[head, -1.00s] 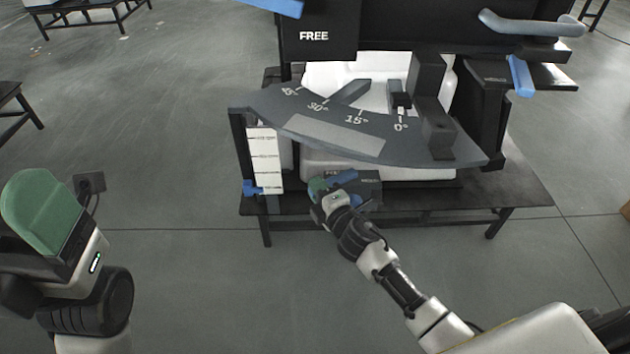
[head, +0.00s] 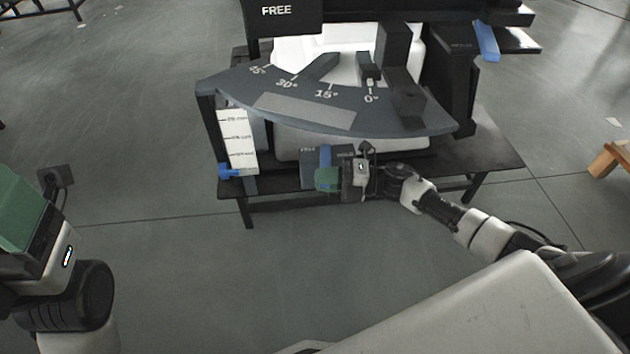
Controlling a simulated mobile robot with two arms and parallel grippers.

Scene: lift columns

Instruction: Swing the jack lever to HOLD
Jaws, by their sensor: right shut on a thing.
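The jack lever (head: 326,153) is blue and sits low on the front of the stand, before a dark box (head: 313,156). The box has small white lettering: FREE at its left and what looks like HOLD at its right. My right gripper (head: 327,179) reaches in from the right and its green fingers are shut on the lever. They hide much of it; the visible blue part points up in the picture, between the two labels. My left gripper (head: 25,210) is at the left edge, far from the stand and partly cut off; its jaw gap does not show.
A grey angle dial (head: 305,108) overhangs the lever. A white scale card (head: 238,140) with a blue marker (head: 229,172) stands left. A large FREE sign (head: 276,12) hangs above. The black table (head: 490,152) carries the stand. Floor in front is clear.

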